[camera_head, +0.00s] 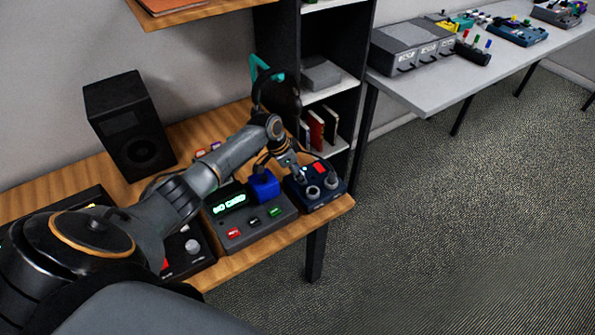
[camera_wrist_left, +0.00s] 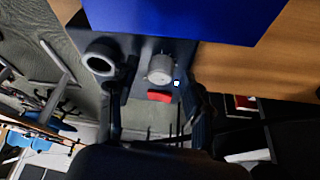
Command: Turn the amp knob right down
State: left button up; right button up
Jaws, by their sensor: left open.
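A dark blue box with two grey knobs, which looks like the amp (camera_head: 322,199), stands at the right end of the wooden desk. One knob (camera_head: 313,192) is nearer and the other (camera_head: 331,182) is to its right. In the left wrist view a grey knob (camera_wrist_left: 160,66) lies between the fingers' lines, and a ring-shaped knob (camera_wrist_left: 102,57) is at the left. My left gripper (camera_head: 301,176) is open above the box, close to the knobs; the wrist view shows its fingers apart with nothing held. Contact with a knob cannot be told. My right gripper is not in view.
A grey card device (camera_head: 255,219) with a blue block (camera_head: 264,186) stands left of the box. A black speaker (camera_head: 128,127) is behind. A dark shelf unit (camera_head: 338,150) stands close behind the box. The box has a red patch (camera_wrist_left: 159,96).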

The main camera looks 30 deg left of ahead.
pick_arm(q)
grip_shut()
